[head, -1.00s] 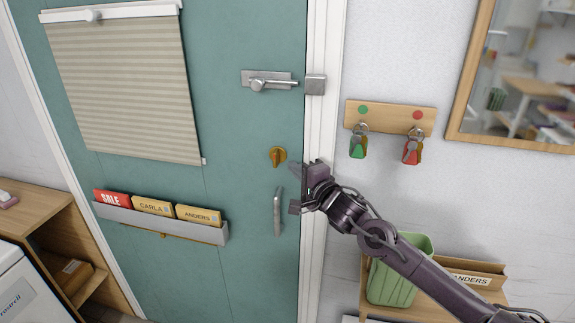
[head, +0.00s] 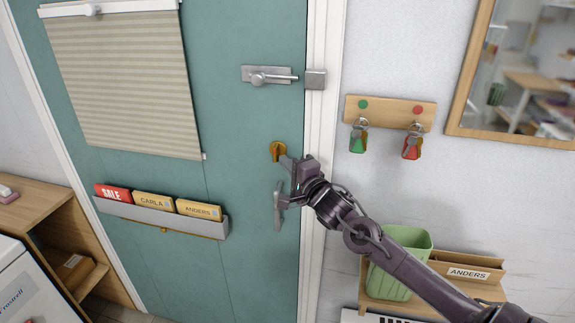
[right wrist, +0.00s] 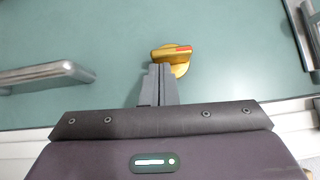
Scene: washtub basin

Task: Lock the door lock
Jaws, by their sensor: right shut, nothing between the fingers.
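The teal door (head: 235,130) stands closed against its white frame. A brass turn-knob lock (head: 277,151) sits on the door near its right edge, above the grey pull handle (head: 277,212). In the right wrist view the brass knob (right wrist: 172,54) has a red mark on its thumb piece, which lies roughly across that picture. My right gripper (head: 285,162) is shut and empty, with its fingertips just below and right of the knob. In the right wrist view the shut fingers (right wrist: 157,70) end close at the knob's edge; I cannot tell whether they touch. My left gripper is not in view.
A key rack (head: 390,113) with green and red keys hangs right. A green bin (head: 405,265) stands below. A sign holder (head: 160,217) is on the door's left.

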